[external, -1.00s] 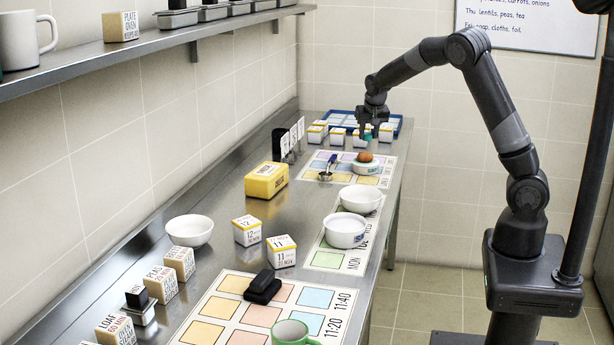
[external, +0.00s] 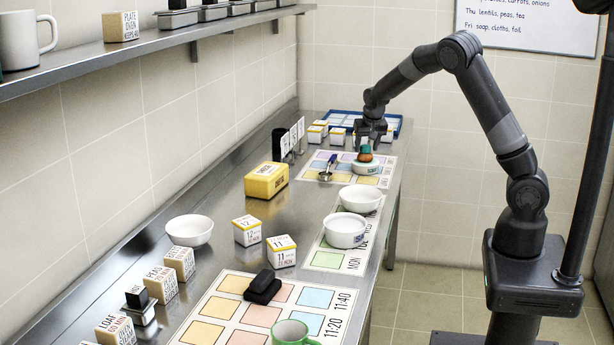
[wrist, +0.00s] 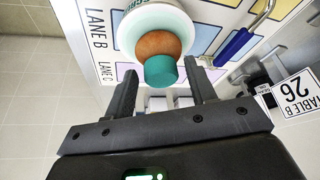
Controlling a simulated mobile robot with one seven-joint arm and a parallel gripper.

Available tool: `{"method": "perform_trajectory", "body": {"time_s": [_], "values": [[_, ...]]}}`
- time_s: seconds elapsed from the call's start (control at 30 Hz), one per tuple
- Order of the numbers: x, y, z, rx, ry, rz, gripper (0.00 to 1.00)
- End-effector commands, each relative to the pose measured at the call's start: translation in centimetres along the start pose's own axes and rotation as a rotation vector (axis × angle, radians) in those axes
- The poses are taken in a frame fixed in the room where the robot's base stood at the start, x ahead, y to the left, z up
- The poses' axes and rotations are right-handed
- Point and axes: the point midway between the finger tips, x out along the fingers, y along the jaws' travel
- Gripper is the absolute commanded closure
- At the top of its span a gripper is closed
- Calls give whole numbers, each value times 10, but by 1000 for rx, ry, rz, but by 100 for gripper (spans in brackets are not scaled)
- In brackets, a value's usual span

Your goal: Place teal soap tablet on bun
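The teal soap tablet (external: 365,152) rests on top of the brown bun (external: 365,158), touching it. Both also show in the wrist view, the tablet (wrist: 161,71) in front of the bun (wrist: 160,43). The bun sits in a small white dish (external: 366,168) on the far day mat. My gripper (external: 369,137) is just above the tablet in the external view. In the wrist view my gripper (wrist: 160,75) has its two fingers well apart, with a gap on each side of the tablet and nothing held.
A measuring spoon with a blue handle (external: 330,165) lies left of the dish. Small labelled boxes (external: 337,136) and a blue tray (external: 398,123) stand behind it. White bowls (external: 345,230) stand nearer on the counter, and a yellow tub (external: 266,180) stands to the left.

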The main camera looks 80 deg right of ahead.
Motion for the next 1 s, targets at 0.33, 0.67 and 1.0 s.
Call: {"method": "perform_trajectory", "body": {"time_s": [0.33,0.67,1.0], "values": [[-3,0,-1,0,1,-1,43],[-58,-2,-1,-1,2,-5,43],[-116,-1,-1,0,1,-3,43]]}}
